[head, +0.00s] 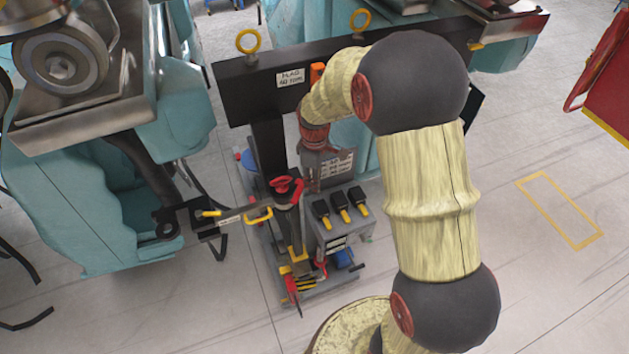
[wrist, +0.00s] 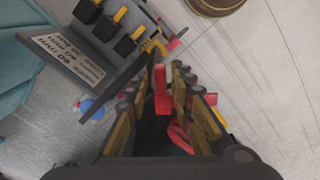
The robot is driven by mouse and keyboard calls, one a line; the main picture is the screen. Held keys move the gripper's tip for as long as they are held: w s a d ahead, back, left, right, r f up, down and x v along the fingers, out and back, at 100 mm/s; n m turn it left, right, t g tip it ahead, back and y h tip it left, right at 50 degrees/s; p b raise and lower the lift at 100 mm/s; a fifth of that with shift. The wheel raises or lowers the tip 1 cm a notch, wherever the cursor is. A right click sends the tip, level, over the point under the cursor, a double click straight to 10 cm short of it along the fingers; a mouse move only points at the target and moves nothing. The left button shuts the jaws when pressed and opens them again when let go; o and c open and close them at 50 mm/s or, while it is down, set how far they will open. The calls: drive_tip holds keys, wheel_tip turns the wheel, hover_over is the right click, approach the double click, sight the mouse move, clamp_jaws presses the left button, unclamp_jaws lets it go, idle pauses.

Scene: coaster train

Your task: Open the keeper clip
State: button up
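A dark coupling bar (head: 235,214) with a pale label runs to an upright post (head: 295,230). A yellow loop (head: 259,215) sits on the bar, and a red handle (head: 285,184) tops the post. I cannot tell for sure which of these is the keeper clip. My gripper (head: 308,187) points down close beside the red handle, its fingertips partly hidden in the head view. In the wrist view my gripper's fingers (wrist: 166,68) stand apart, with a red bar (wrist: 162,92) between them. A firm grip on it does not show. A red curved piece (wrist: 181,138) lies lower between the fingers.
A grey box with several black, yellow-tipped switches (head: 340,205) stands right of the post. A black beam (head: 240,92) with yellow rings crosses behind. Teal train cars (head: 90,215) flank the left. Clear floor (head: 545,280) lies to the right.

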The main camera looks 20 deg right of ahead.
drive_tip(key=shift+o, duration=0.6)
drive_tip(key=shift+r, duration=0.15)
drive_tip(key=shift+r, duration=0.35)
wheel_tip(320, 180, up, 11)
drive_tip(key=s+a+m+t+b, duration=0.1)
drive_tip(key=s+m+t+b, duration=0.1)
drive_tip(key=s+b, duration=0.3)
drive_tip(key=s+a+f+m+t+b, duration=0.1)
drive_tip(key=s+m+b, duration=0.3)
drive_tip(key=s, duration=0.7)
drive_tip(key=s+a+f+m+t+b, duration=0.1)
drive_tip(key=s+a+m+t+b, duration=0.1)
drive_tip(key=s+b, duration=0.5)
drive_tip(key=shift+s+f+m+t, duration=0.2)
drive_tip(key=shift+s+m+t, duration=0.1)
drive_tip(key=shift+s+m, duration=0.45)
